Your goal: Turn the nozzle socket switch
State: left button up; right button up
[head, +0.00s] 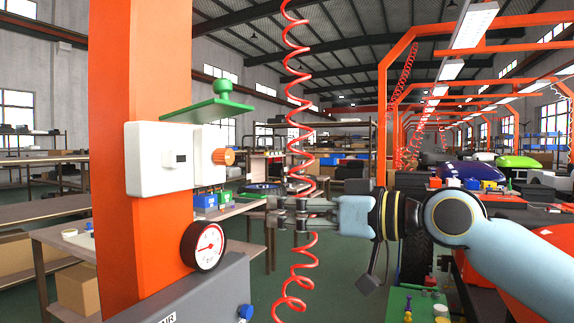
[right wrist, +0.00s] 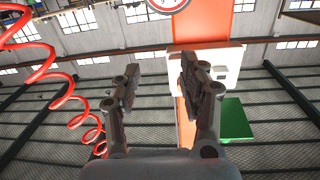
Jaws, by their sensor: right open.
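A white box (head: 160,180) is mounted on an orange post (head: 140,60). It has a small dark-framed switch or display (head: 181,158) on its front and an orange ribbed knob (head: 223,156) on its right side. I cannot tell for sure which part is the nozzle socket switch. My right gripper (head: 272,213) is open and empty, to the right of and below the knob, apart from the box. In the right wrist view the white box (right wrist: 230,58) appears beyond the open fingers (right wrist: 160,72), partly hidden by the right-hand finger. My left gripper is out of view.
A green plate (head: 207,110) with a green knob sits above the box. A round gauge (head: 204,246) and a grey cabinet (head: 200,290) are below. A red coiled hose (head: 298,270) hangs close by my right gripper. Workbenches and shelves stand farther back.

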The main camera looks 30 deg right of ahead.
jog(key=n+y+p, duration=0.1)
jog(key=n+p, duration=0.1)
send_near(230, 157)
jog(key=x, duration=0.8)
jog(key=shift+w+a+r, duration=0.1)
jog(key=shift+w+a, duration=0.15)
jog(key=shift+w, duration=0.05)
jog(key=shift+w+a, duration=0.2)
jog(key=shift+w, duration=0.1)
jog(key=shift+c, duration=0.4)
jog(key=c, duration=0.6)
jog(key=m, duration=1.8)
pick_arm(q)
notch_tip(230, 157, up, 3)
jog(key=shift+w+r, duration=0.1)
pick_arm(e)
jog(key=o, duration=0.9)
